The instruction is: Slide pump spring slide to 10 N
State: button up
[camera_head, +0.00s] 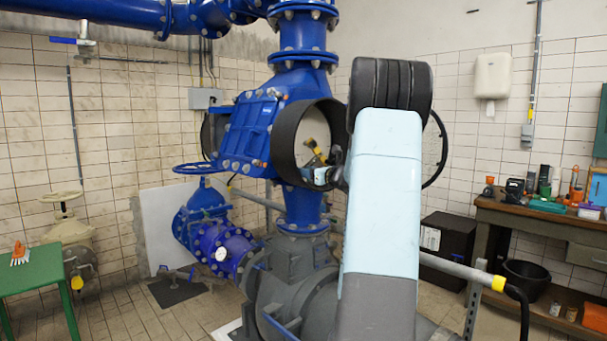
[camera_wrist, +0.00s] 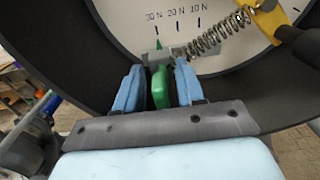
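The pump spring slide shows in the wrist view as a green tab (camera_wrist: 160,78) with a grey block at its top. Its green tip stands near the 30 N mark on the white scale plate (camera_wrist: 215,35), which also reads 20 N and 10 N. A coil spring (camera_wrist: 208,42) runs from beside the block up right to a yellow lever (camera_wrist: 262,20). My gripper (camera_wrist: 158,80) has its light-blue fingers on either side of the green tab, with narrow gaps, so it looks open. In the head view my gripper (camera_head: 326,174) is inside the black ring, partly hidden by my arm.
The black round housing (camera_head: 288,150) rims the scale plate closely around my gripper. Blue pipes and a valve body (camera_head: 250,130) stand beside it. A workbench (camera_head: 500,210) with tools is at the right, and a green table (camera_head: 30,275) is at the left.

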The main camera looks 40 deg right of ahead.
jog(key=shift+w, duration=0.15)
grip_shut()
dwell(0.4)
